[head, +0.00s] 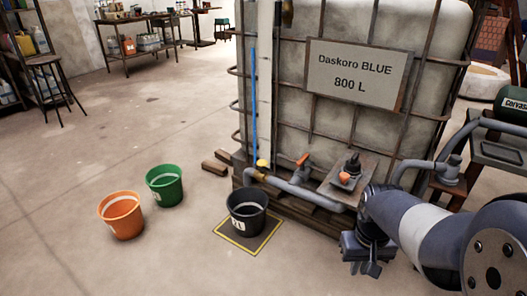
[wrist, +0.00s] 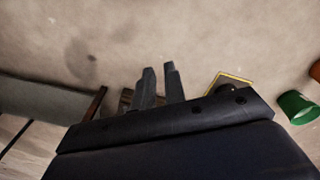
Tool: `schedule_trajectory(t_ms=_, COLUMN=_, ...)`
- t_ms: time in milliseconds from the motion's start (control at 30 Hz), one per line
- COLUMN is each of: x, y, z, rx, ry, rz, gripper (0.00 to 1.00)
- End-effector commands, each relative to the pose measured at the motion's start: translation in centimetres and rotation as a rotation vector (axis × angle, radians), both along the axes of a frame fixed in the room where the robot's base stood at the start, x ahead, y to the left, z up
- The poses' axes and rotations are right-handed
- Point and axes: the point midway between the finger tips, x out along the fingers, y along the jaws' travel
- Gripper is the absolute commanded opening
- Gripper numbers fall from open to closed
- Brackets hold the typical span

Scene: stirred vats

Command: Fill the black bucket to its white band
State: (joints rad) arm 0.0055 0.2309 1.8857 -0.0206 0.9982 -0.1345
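The black bucket (head: 250,222) stands upright on a dark mat with a yellow border (head: 232,243), in front of the large tank (head: 340,110) marked "Daskoro BLUE 800 L". A pale band shows inside its rim; its fill level is too dark to tell. A grey pipe (head: 310,190) runs along the tank's foot, with its yellow-tipped end (head: 262,165) near the bucket. An orange valve handle (head: 303,160) stands up from the pipe. My gripper (head: 364,270) is right of the bucket, apart from it. In the wrist view its two fingers (wrist: 160,70) are apart with nothing between them.
An orange bucket (head: 122,222) and a green bucket (head: 165,188) stand on the floor to the left. Wooden blocks (head: 216,165) lie by the tank. A small stand with an orange-and-black device (head: 347,174) is beside the pipe. The floor at front left is clear.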

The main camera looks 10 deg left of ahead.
Motion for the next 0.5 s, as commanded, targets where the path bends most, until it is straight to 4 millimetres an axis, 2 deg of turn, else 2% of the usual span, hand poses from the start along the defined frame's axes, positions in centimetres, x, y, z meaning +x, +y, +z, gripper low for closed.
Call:
schedule_trajectory(t_ms=33, x=2.3, y=0.0, z=1.3, rx=0.002, ry=0.010, rz=0.076, gripper=0.07)
schedule_trajectory(t_ms=133, x=5.9, y=-0.1, z=2.1, rx=0.005, ry=0.021, rz=0.221, gripper=0.00)
schedule_trajectory(t_ms=200, x=7.8, y=-0.1, z=2.4, rx=0.006, ry=0.024, rz=0.303, gripper=0.00)
schedule_trajectory(t_ms=333, x=10.1, y=-0.1, z=2.5, rx=0.010, ry=0.030, rz=0.406, gripper=0.00)
schedule_trajectory(t_ms=500, x=11.0, y=-0.2, z=2.5, rx=0.011, ry=0.031, rz=0.452, gripper=0.00)
